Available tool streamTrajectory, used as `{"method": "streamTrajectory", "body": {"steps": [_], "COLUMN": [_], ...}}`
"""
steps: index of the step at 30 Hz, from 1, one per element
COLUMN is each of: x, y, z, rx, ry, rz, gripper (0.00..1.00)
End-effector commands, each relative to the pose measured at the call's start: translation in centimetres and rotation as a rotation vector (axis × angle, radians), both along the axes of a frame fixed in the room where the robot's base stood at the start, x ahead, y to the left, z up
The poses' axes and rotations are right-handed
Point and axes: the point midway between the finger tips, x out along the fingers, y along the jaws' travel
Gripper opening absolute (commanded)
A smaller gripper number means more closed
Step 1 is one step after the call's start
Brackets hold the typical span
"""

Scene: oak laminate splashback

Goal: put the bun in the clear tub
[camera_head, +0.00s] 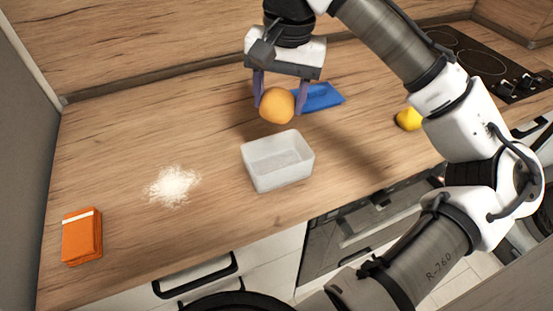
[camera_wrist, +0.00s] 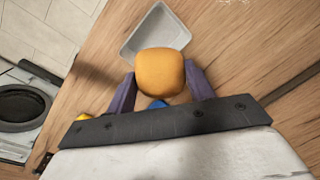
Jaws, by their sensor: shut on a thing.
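The bun (camera_head: 277,105) is round and golden orange. My gripper (camera_head: 279,104) is shut on it, with one purple finger on each side, and holds it above the counter. The bun (camera_wrist: 160,72) also shows between the fingers in the wrist view. The clear tub (camera_head: 262,178) is a whitish translucent rectangular box that stands on the counter, just in front of the bun in the head view. The part of the tub that I see looks empty. In the wrist view the tub (camera_wrist: 156,24) lies beyond the bun, which covers part of it.
A blue object (camera_head: 322,97) lies on the counter behind the bun. A yellow item (camera_head: 408,119) sits to the right near my arm. White powder (camera_head: 172,185) and an orange packet (camera_head: 82,236) are at left. A black cooktop (camera_head: 470,62) is at the back right.

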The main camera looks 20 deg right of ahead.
Motion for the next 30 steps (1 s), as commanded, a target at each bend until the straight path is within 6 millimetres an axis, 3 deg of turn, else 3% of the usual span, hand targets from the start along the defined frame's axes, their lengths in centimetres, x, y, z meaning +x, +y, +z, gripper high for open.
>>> {"method": "streamTrajectory", "body": {"steps": [6,12,24,30], "x": [-0.1,-0.1,-0.1,0.0], "y": [0.0,0.0,0.0,0.0], "z": [-5.9,-10.0,-14.5,-15.1], "rx": [0.001,0.001,-0.001,0.0], "ry": [0.002,0.001,0.001,-0.002], "rz": [-0.002,-0.001,-0.001,0.0], "gripper": [0.3,0.3,0.3,0.3]}}
